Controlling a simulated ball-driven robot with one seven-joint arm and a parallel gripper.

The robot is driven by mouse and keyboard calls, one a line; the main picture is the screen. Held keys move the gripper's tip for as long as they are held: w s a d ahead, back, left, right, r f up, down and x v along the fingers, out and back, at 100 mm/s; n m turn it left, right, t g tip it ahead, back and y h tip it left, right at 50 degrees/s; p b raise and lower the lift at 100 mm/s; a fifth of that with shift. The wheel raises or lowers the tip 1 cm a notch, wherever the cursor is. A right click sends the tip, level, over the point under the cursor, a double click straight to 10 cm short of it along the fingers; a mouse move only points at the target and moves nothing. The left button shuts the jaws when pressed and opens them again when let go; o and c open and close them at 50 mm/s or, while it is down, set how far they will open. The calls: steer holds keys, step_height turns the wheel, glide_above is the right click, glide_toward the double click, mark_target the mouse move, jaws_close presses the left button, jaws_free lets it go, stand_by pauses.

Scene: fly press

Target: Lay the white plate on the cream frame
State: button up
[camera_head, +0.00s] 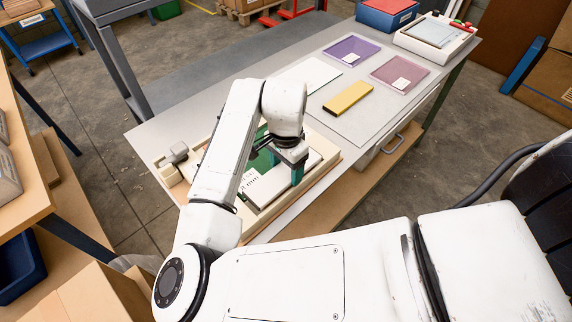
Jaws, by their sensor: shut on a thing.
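The cream frame (328,172) lies at the near left end of the long grey table. A white plate (268,187) with dark lettering is over the frame, inside its outline in the picture. My gripper (287,168), with green fingertips, points down and is shut on this plate at its right part. My arm hides the left part of the plate and much of the frame. A green surface (262,158) shows beside the plate. I cannot tell whether the plate touches the frame.
A grey mat on the table holds a yellow block (348,97), a flat white sheet (315,76), a purple tray (351,50) and a pink tray (400,74). A cream device (435,37) and a blue box (387,14) stand at the far end. A grey clamp (177,154) sits left of the frame.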

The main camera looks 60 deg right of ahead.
steer(key=shift+f+b, duration=0.3)
steer(key=shift+f, duration=0.15)
stand_by(0.4)
steer(key=o, duration=1.2)
steer(key=shift+r, duration=0.1)
step_height(320, 180, up, 11)
steer(key=shift+f+b, duration=0.15)
steer(key=shift+b, duration=0.15)
